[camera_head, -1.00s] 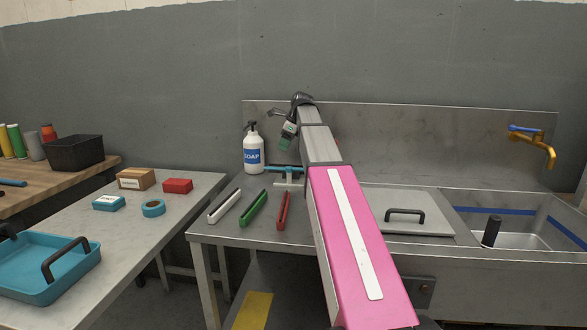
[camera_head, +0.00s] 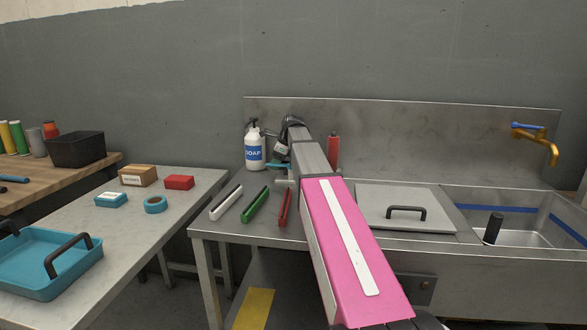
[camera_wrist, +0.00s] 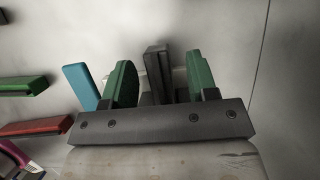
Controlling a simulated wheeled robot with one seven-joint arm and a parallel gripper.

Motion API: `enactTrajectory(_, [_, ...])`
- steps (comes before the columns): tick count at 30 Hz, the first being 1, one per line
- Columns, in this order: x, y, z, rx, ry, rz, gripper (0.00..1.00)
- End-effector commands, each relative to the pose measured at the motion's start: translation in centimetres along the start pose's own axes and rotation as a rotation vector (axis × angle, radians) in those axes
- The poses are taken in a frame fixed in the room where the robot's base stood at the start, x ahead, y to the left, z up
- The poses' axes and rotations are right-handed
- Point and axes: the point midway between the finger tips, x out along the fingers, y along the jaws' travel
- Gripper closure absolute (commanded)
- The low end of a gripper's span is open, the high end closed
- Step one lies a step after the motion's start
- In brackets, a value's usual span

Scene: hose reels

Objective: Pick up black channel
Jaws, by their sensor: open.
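The black channel (camera_wrist: 157,62) shows in the wrist view as a dark, narrow bar between my two green fingers, its lower part hidden by the gripper body. My gripper (camera_wrist: 161,80) is open, with gaps showing on both sides of the bar. In the head view my gripper (camera_head: 281,150) is low over the back of the steel counter, next to the soap bottle. I cannot make out the black channel there; my arm blocks much of that spot.
A teal tool (camera_wrist: 80,86) lies just left of my fingers. Red (camera_head: 286,207), green (camera_head: 255,205) and white (camera_head: 226,202) channels lie in front. The soap bottle (camera_head: 254,150) stands left, a red bottle (camera_head: 333,151) right of my arm. A lidded sink (camera_head: 440,222) is further right.

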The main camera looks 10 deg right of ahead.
Motion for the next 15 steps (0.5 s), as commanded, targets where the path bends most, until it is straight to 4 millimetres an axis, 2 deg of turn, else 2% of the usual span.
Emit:
enactTrajectory(6, [0.18,-0.01,0.00,0.000,0.000,0.000,0.47])
enactTrajectory(7, [0.17,-0.01,0.00,0.000,0.000,-0.001,0.53])
enactTrajectory(11, [0.16,-0.01,0.00,0.000,0.000,0.000,0.96])
enactTrajectory(15, [0.14,-0.01,0.01,0.000,0.000,-0.001,0.96])
